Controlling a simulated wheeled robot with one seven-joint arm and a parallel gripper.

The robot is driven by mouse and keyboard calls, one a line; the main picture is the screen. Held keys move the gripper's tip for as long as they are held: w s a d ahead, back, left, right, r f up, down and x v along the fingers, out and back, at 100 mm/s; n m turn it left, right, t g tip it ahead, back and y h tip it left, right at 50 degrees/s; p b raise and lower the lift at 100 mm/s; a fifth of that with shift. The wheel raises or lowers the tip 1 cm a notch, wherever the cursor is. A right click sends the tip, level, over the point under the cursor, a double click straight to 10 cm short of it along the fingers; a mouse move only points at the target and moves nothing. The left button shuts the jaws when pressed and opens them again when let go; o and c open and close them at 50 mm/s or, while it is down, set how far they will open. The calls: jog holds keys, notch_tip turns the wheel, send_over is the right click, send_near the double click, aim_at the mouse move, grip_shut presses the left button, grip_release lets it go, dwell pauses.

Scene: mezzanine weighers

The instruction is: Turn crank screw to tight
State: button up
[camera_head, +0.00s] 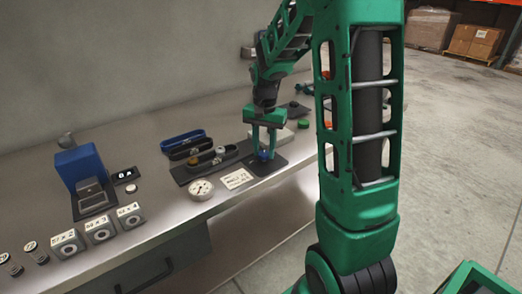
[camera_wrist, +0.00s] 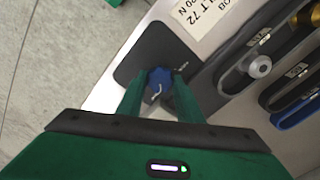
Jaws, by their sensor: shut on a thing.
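My gripper (camera_head: 263,149) reaches down over a dark plate (camera_head: 274,168) near the bench's front edge. Its fingers are shut on a blue knob (camera_head: 264,155) on that plate, which I take to be the crank screw's part. In the wrist view the blue knob (camera_wrist: 159,76) sits between the two green fingertips (camera_wrist: 158,88), with a pale curved piece at its near side. The dark plate (camera_wrist: 140,55) carries small lettering that I cannot read. Any crank arm and the screw below the knob are hidden.
A white card (camera_head: 237,179) and a round dial gauge (camera_head: 201,189) lie left of the plate. A blue device (camera_head: 80,165) and labelled blocks (camera_head: 100,229) stand further left.

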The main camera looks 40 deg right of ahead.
aim_at(263, 153)
jog(key=shift+w+a+r+m, duration=0.1)
jog(key=shift+w+m, duration=0.05)
jog(key=shift+m, duration=1.35)
jog(key=o, duration=0.8)
jog(key=shift+c, duration=0.2)
notch_tip(263, 153, up, 11)
jog(key=shift+f, duration=0.2)
